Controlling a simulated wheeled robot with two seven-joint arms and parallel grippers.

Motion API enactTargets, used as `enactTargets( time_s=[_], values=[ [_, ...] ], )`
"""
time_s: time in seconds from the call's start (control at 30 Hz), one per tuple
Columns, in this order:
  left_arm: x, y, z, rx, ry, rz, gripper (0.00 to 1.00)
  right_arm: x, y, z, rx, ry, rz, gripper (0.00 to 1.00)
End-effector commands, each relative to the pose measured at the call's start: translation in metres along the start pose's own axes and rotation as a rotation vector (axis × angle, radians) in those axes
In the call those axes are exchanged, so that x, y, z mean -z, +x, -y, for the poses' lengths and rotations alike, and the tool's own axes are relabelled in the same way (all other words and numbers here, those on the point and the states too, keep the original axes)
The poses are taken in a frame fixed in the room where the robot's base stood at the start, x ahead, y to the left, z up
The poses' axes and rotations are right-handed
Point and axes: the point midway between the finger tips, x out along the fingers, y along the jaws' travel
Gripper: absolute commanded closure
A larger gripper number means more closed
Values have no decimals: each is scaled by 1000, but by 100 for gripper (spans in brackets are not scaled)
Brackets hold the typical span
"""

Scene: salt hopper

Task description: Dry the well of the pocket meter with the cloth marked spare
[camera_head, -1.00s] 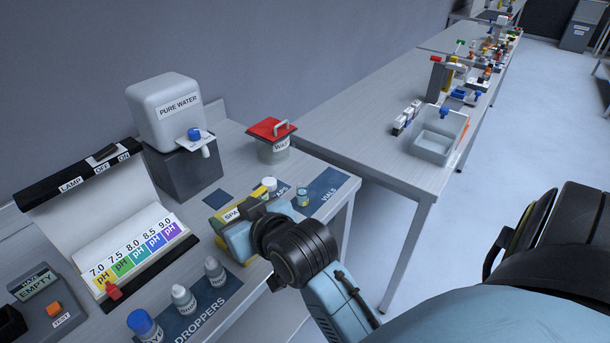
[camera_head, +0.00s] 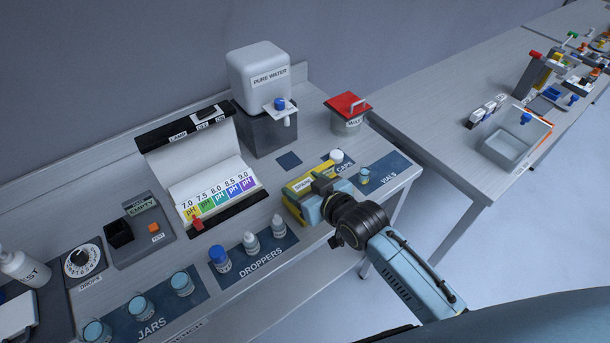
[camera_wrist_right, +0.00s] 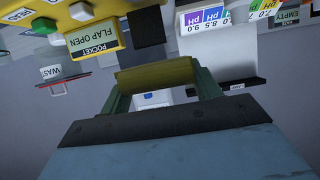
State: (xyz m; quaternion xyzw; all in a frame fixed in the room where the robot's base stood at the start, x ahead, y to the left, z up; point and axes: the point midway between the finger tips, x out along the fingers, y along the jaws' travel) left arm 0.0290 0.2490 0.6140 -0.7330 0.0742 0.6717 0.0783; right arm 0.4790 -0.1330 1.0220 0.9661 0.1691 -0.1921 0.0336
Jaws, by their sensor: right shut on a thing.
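My right gripper (camera_head: 318,188) is at the table's front right, shut on an olive-yellow roll that I take for the cloth marked spare; the cloth (camera_wrist_right: 155,76) spans both fingers in the right wrist view. A white label beginning "SPA" sits on yellow surfaces just left of the gripper in the head view. The pocket meter (camera_wrist_right: 78,18) is bright yellow, at the top left of the wrist view, apart from the cloth there; its display reads "POCKET FLAP OPEN". Its well cannot be made out, and in the head view I cannot separate it from the yellow beside the gripper. My left gripper is out of view.
Behind stand the pure water tank (camera_head: 262,75) and the red-lidded waste jar (camera_head: 348,115). Droppers (camera_head: 250,241) and the pH chart (camera_head: 216,190) are to the left.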

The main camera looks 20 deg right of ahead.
Motion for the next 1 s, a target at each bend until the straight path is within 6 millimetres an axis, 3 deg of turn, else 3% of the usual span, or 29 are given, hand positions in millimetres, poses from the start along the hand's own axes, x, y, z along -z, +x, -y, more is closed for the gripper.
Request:
enactTargets(
  time_s=[0.57,1.0],
  values=[
    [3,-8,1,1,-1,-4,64,0,-2,0,2,1,3,58],
    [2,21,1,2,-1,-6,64,-40,15,0,2,1,1,58]
  ],
)
